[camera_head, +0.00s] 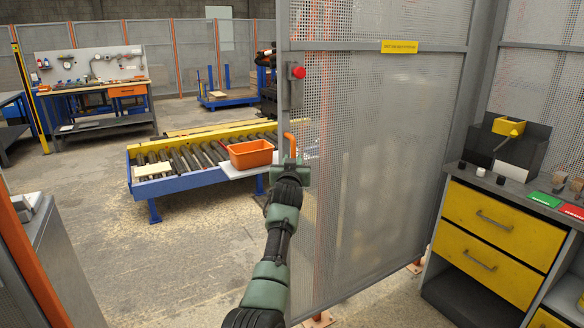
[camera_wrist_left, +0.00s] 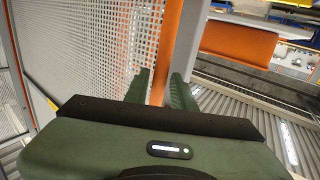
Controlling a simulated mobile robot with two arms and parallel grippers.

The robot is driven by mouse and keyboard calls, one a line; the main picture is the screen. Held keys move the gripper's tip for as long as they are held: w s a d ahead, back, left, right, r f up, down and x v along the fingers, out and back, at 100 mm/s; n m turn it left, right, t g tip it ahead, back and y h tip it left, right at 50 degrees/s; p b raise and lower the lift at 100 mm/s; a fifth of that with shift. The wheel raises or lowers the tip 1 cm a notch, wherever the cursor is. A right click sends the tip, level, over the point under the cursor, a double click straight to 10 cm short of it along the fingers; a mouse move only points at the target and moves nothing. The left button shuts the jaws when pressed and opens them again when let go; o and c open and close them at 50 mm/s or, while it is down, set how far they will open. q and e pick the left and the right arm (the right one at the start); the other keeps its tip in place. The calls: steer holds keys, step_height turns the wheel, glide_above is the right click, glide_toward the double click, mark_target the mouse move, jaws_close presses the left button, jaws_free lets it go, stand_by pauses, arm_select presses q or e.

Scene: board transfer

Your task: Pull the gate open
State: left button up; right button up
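The gate (camera_head: 375,170) is a grey-framed mesh panel in the middle of the head view. Its free left edge is nearer to me than its right side, so it stands at an angle with an opening on its left. An orange handle (camera_head: 290,140) is on its free edge. My left gripper (camera_head: 291,162) is at this handle. In the left wrist view the orange handle (camera_wrist_left: 180,50) runs between the two green fingers (camera_wrist_left: 160,88), which lie close on both sides of it. Part of the handle is hidden by the gripper. My right gripper is not in view.
A red button (camera_head: 298,72) sits on the gate edge. Beyond the opening is a roller conveyor (camera_head: 165,184) with an orange bin (camera_head: 250,154). A workbench (camera_head: 95,92) stands farther back. A yellow-drawer cabinet (camera_head: 490,222) is at right. The floor left of the gate is clear.

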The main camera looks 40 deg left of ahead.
arm_select(q)
steer(key=v, duration=0.6)
steer(key=shift+s+d, duration=0.1)
stand_by(0.4)
